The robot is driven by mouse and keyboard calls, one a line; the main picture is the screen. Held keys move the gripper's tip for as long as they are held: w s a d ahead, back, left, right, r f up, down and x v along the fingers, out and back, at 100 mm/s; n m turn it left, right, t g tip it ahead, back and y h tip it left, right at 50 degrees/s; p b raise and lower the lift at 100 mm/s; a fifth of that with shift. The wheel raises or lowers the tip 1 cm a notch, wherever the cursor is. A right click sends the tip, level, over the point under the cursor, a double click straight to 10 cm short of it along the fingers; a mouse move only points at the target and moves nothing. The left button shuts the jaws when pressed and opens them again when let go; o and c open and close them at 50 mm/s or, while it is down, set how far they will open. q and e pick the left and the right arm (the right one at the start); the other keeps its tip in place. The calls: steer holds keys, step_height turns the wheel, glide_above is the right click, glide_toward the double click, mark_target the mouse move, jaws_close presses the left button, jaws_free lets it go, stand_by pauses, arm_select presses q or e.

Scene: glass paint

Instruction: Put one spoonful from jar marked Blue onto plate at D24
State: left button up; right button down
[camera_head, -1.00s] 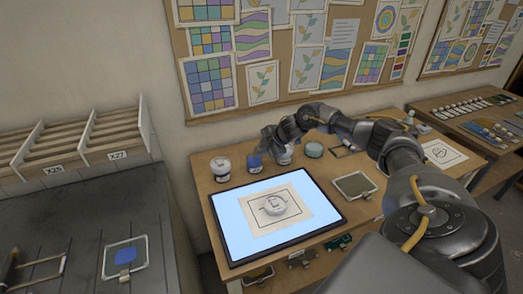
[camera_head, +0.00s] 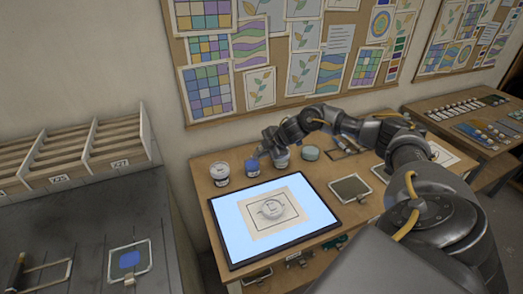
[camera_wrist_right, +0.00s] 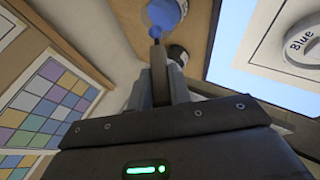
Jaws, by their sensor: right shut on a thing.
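The open jar of blue (camera_head: 252,168) stands at the back left of the work table, and its blue contents show in the right wrist view (camera_wrist_right: 163,13). My right gripper (camera_head: 264,152) is beside and above this jar. In the wrist view its fingers (camera_wrist_right: 157,75) are shut on a thin grey tool (camera_wrist_right: 155,53), which seems to be a spoon, with blue at its far end by the jar mouth. A round white lid marked Blue (camera_wrist_right: 302,42) lies on paper on the light panel. I cannot make out a D24 mark. My left gripper is out of view.
A white jar (camera_head: 220,174), a jar behind my gripper (camera_head: 281,160) and a teal one (camera_head: 310,153) stand in the same row. The lit panel (camera_head: 232,238) fills the table's front. Labelled slotted racks (camera_head: 122,140) and a framed blue piece (camera_head: 130,260) are at left.

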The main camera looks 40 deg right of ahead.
steer(key=shift+r+p, duration=1.2)
steer(key=shift+r, duration=1.05)
